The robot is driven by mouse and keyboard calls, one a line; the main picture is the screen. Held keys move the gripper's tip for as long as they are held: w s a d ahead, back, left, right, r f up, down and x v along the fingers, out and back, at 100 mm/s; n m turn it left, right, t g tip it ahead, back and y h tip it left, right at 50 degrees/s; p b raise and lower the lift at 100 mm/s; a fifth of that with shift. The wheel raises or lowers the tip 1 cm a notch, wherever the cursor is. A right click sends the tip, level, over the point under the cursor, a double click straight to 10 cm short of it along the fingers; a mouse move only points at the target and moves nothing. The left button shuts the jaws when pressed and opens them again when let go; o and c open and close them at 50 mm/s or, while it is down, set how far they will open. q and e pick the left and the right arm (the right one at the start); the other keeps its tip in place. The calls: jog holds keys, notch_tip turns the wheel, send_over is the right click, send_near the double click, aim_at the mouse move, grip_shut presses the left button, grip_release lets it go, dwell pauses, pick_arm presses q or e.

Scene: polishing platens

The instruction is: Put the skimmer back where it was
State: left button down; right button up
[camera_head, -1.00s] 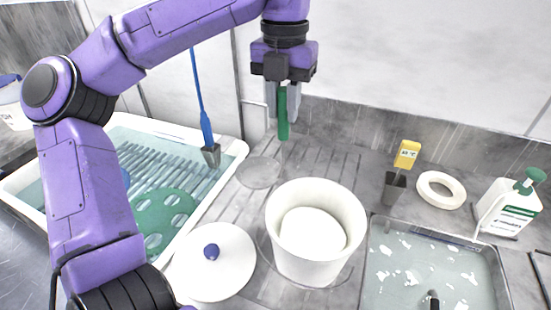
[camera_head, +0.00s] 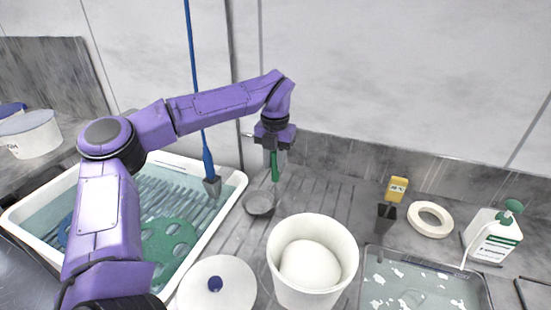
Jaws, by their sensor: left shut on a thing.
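My left gripper (camera_head: 273,151) points down near the back wall, above the grooved grey counter. It is shut on the green handle (camera_head: 275,167) of the skimmer. The skimmer's round, flat mesh head (camera_head: 259,203) is below and slightly left of the handle, low over the counter behind the white tub. I cannot tell whether the head touches the counter. My right gripper is not in view.
The white tub (camera_head: 350,262) and its blue-knobbed lid (camera_head: 238,285) stand in front. A water-filled white basin (camera_head: 238,183) with a blue-handled tool is at left. At right are a dark cup (camera_head: 386,217), white ring (camera_head: 430,219), bottle (camera_head: 491,240) and metal tray (camera_head: 478,290).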

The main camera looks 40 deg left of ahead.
pick_arm(q)
jog(key=shift+f, duration=0.4)
jog(key=shift+f, duration=0.15)
jog(key=c, duration=0.9)
grip_release()
